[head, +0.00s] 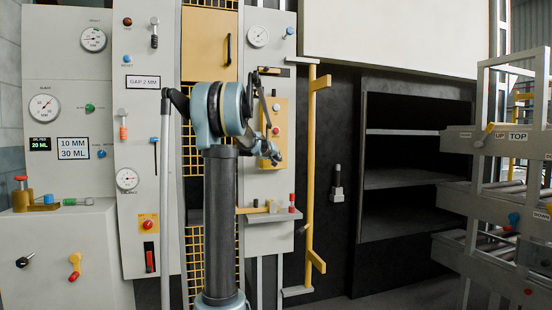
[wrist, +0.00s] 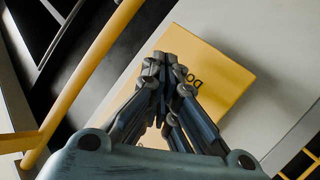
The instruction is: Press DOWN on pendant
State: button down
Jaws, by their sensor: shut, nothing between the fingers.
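The pendant (head: 282,112) is a yellow box on the grey panel to the right of my arm column, with small buttons on its front, one of them red. In the wrist view, the yellow pendant face (wrist: 225,80) lies behind my gripper, and part of a label reading "DO" shows beside the fingers. My gripper (wrist: 163,62) is shut and empty, its fingertips in front of the pendant face. Whether they touch it I cannot tell. The fingers hide the DOWN button and the rest of the label. In the head view, my gripper (head: 273,157) overlaps the pendant's lower part.
A yellow upright rail (head: 310,170) stands right of the pendant; it also crosses the left of the wrist view (wrist: 95,60). A small shelf (head: 270,215) with a red-topped item juts out below the pendant. Dark shelving (head: 415,180) and a grey rack (head: 480,190) stand farther right.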

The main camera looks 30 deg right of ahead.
jog(key=shift+w, duration=0.1)
jog(key=shift+w+d, duration=0.1)
jog(key=shift+w, duration=0.25)
